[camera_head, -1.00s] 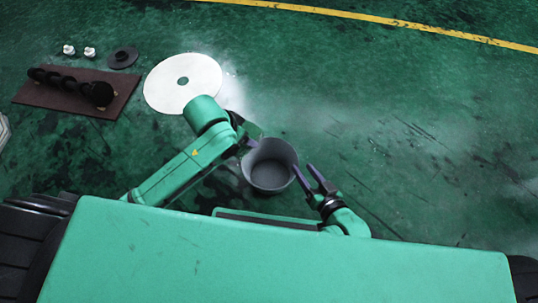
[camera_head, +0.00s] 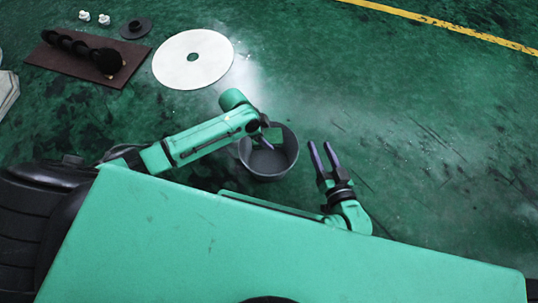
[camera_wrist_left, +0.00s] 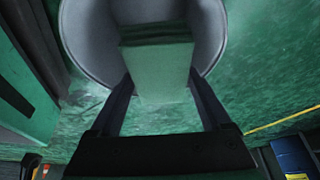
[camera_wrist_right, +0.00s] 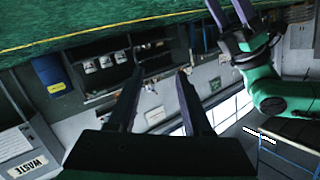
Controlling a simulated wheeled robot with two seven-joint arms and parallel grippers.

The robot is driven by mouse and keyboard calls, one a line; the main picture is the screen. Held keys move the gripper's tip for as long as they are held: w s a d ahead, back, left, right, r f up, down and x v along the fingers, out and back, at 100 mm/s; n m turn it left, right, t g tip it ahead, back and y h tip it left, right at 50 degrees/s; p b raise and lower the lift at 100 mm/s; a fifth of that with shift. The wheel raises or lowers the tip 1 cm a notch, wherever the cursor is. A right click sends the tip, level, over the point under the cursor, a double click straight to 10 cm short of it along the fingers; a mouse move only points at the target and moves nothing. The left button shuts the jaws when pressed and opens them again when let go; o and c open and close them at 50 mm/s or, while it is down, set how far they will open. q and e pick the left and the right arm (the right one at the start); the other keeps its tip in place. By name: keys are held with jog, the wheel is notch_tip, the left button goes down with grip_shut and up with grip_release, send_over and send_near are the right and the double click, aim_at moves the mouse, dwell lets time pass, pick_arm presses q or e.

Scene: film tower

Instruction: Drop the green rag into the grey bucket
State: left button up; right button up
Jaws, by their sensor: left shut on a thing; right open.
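The green rag (camera_wrist_left: 160,72) hangs between the fingers of my left gripper (camera_wrist_left: 160,80), which is shut on it. In the left wrist view, the rag is in front of the mouth of the grey bucket (camera_wrist_left: 88,38). In the head view, the bucket (camera_head: 288,158) stands upright on the floor. My left gripper (camera_head: 266,143) is over its left part, and a small green patch of the rag (camera_head: 275,134) shows against the bucket's inside. I cannot tell how deep the rag hangs. My right gripper (camera_head: 320,146) is open and empty, right of the bucket.
A white disc (camera_head: 200,72) with a centre hole lies behind and left of the bucket. A brown mat (camera_head: 60,72) carries a dark lobed shaft (camera_head: 78,47). A dark flanged disc (camera_head: 136,29) and two small white pieces (camera_head: 104,19) lie nearby.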

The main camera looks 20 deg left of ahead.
pick_arm(q)
jog(key=shift+f+b, duration=0.75)
jog(key=shift+b, duration=0.05)
jog(key=shift+f+b, duration=0.5)
jog(key=shift+b, duration=0.05)
pick_arm(e)
jog(key=w+r+t, duration=0.3)
jog(key=r, duration=0.6)
jog(key=w+d+r+n+t+y, duration=0.1)
jog(key=w+r+t, duration=0.2)
jog(key=r, duration=0.6)
jog(key=w+d+r+t+y, duration=0.1)
jog(key=w+r+t, duration=0.1)
jog(key=r, duration=0.7)
jog(key=shift+w+d+n+t, duration=0.2)
jog(key=shift+w+n+t, duration=0.15)
jog(key=shift+t, duration=0.25)
pick_arm(q)
jog(key=o, duration=1.2)
jog(key=shift+c, duration=0.2)
pick_arm(e)
jog(key=shift+f, duration=0.15)
